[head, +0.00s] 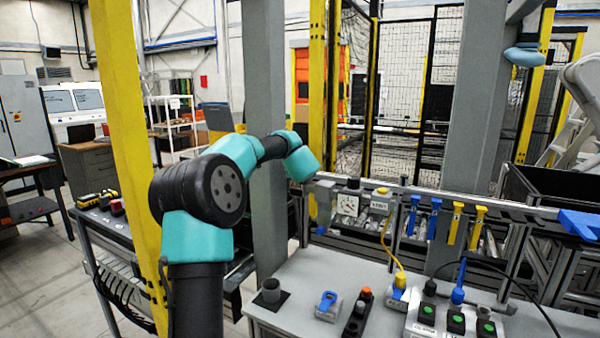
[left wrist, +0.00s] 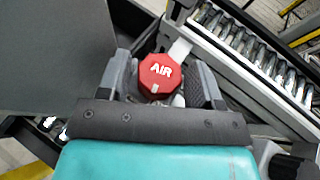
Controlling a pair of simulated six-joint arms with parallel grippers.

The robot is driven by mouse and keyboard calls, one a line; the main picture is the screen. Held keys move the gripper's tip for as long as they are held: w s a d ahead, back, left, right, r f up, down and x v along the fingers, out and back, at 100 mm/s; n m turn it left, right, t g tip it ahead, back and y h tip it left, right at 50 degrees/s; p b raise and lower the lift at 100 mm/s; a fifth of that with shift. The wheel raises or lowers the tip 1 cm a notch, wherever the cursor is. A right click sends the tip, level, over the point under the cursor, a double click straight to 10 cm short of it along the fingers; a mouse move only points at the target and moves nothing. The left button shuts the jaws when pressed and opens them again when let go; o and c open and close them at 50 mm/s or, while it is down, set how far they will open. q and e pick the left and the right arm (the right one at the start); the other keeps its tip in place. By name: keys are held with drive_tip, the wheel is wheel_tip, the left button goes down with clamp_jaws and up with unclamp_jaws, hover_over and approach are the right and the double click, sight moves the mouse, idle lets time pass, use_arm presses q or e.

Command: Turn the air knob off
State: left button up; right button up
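The red air knob (left wrist: 160,72) shows in the left wrist view, octagonal, with white "AIR" lettering and a small white mark near its lower edge. My left gripper (left wrist: 162,82) is around it, one grey finger on each side. The fingers look apart from the knob by narrow gaps, so the gripper appears open; contact is not clear. In the head view my left arm reaches forward past the grey post, its teal wrist above the rail. My right gripper is in neither view.
A grey post (head: 263,130) stands close beside my left arm, and a yellow post (head: 125,130) is to its left. A gauge panel (head: 347,204) and blue and yellow handles are right of my wrist. A bench (head: 290,318) with connectors and green buttons lies in front.

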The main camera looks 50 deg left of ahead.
use_arm(q)
drive_tip(key=c, duration=0.7)
drive_tip(key=shift+f+m+h, duration=0.15)
drive_tip(key=shift+m+h, duration=0.15)
drive_tip(key=shift+m+t+h, duration=0.3)
drive_tip(key=shift+m+t, duration=0.1)
drive_tip(key=shift+t, duration=0.1)
drive_tip(key=o, duration=0.9)
drive_tip(key=shift+r, duration=0.2)
drive_tip(key=v, duration=1.7)
drive_tip(key=shift+s+d, duration=0.1)
drive_tip(key=shift+s, duration=0.1)
